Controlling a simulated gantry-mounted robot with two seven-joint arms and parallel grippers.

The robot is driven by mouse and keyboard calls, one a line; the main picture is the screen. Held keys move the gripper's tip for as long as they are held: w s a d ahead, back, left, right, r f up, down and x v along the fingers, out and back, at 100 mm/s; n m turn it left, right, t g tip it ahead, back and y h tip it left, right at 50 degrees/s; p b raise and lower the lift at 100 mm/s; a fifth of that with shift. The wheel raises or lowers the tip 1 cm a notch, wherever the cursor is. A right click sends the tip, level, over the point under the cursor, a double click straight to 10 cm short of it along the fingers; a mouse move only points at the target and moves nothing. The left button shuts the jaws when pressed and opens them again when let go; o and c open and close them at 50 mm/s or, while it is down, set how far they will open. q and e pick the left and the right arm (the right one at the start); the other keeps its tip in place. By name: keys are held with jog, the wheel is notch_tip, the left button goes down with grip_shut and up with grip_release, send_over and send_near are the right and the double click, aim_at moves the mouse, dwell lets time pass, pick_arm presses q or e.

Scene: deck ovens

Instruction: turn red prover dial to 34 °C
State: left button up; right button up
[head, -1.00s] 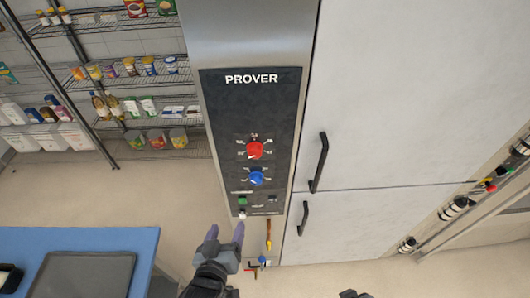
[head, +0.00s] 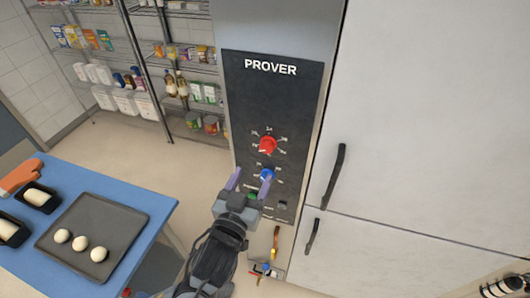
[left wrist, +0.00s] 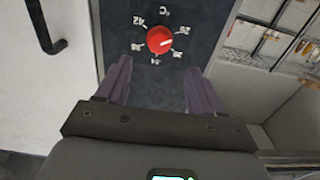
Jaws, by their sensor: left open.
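The red prover dial (head: 267,145) is on the dark prover panel (head: 280,100), above a blue dial (head: 267,174). In the left wrist view the red dial (left wrist: 159,40) appears upside down with numbers around it, 34 among them. Its pale pointer mark points to the right of that picture, toward the 26 side, away from 34. My left gripper (head: 250,181) is open and empty, just below the red dial in the head view, its fingers overlapping the blue dial's area. In the left wrist view its fingers (left wrist: 157,78) are spread, with the red dial beyond and between them.
White doors with black handles (head: 335,177) stand right of the panel. A blue table (head: 115,190) at left bears a dark tray (head: 90,270) with several dough balls. Wire shelves (head: 175,80) with goods stand behind. The space before the panel looks clear.

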aim_at(265, 150)
pick_arm(q)
jog(key=p+x, duration=0.2)
jog(key=x, duration=0.6)
jog(key=shift+w+d+r+p, duration=0.1)
jog(key=shift+w+p, duration=0.1)
jog(key=shift+p, duration=0.1)
jog(key=shift+x, duration=0.85)
jog(key=c, duration=1)
